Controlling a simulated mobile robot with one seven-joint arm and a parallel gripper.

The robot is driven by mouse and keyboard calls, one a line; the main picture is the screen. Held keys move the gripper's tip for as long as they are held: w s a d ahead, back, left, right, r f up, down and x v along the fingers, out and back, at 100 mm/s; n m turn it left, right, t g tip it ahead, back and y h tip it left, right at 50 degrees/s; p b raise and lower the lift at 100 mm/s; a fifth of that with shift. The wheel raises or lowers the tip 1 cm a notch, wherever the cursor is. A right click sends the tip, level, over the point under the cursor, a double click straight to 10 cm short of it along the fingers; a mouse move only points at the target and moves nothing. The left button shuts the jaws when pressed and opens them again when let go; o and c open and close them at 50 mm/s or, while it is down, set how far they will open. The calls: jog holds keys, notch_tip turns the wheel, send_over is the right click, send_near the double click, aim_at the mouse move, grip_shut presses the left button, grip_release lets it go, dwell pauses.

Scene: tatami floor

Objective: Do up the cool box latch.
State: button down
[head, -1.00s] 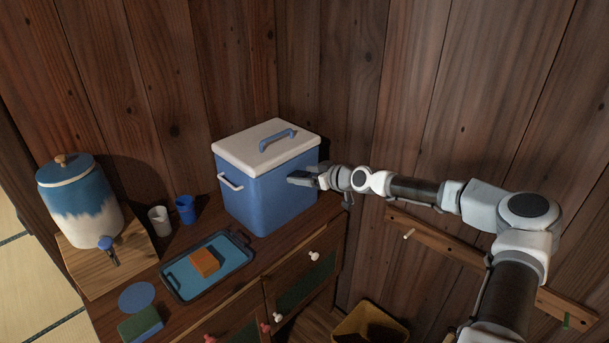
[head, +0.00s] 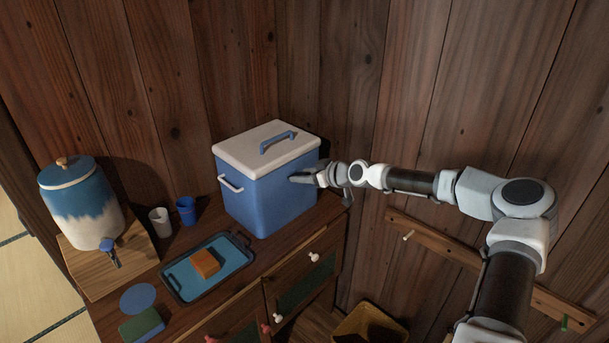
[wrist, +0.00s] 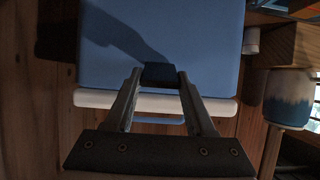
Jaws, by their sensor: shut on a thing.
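The cool box (head: 268,198) is blue with a white lid (head: 265,146) and stands on the wooden cabinet. Its lid is down. In the wrist view the box's blue face (wrist: 205,45) is above the pale lid edge (wrist: 90,98). A dark blue latch (wrist: 160,74) shows on that face, close to the lid edge. My gripper (head: 294,179) is at the box's right front face. In the wrist view my gripper (wrist: 160,76) has its two fingers on either side of the latch, shut on it. I cannot tell whether the latch is fastened; in the head view my gripper hides it.
A blue tray (head: 236,273) with an orange block (head: 206,264) lies in front of the box. Two cups (head: 186,209) and a drink dispenser (head: 82,208) stand to the left. A wall rail with pegs (head: 455,254) is at right, above a basket (head: 350,325).

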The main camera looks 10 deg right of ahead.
aim_at(293, 174)
jog(key=r+g+h+p, duration=0.1)
jog(key=w+a+r+g+h+p, duration=0.1)
jog(key=g+p, duration=0.1)
jog(key=shift+r, duration=0.1)
jog(key=g+p, duration=0.1)
jog(key=h+p, duration=0.1)
jog(key=g+h+p, duration=0.1)
jog(key=shift+w+a+r+g, duration=0.25)
jog(key=shift+w+g, duration=0.05)
jog(key=shift+w, duration=0.1)
jog(key=shift+w+a+g+h+p, duration=0.1)
jog(key=shift+w+g+h+p, duration=0.1)
jog(key=shift+g+h+p, duration=0.3)
jog(key=shift+c, duration=1.2)
grip_release()
jog(key=b+v, duration=0.1)
jog(key=v, duration=1.6)
jog(key=shift+w+r, duration=0.2)
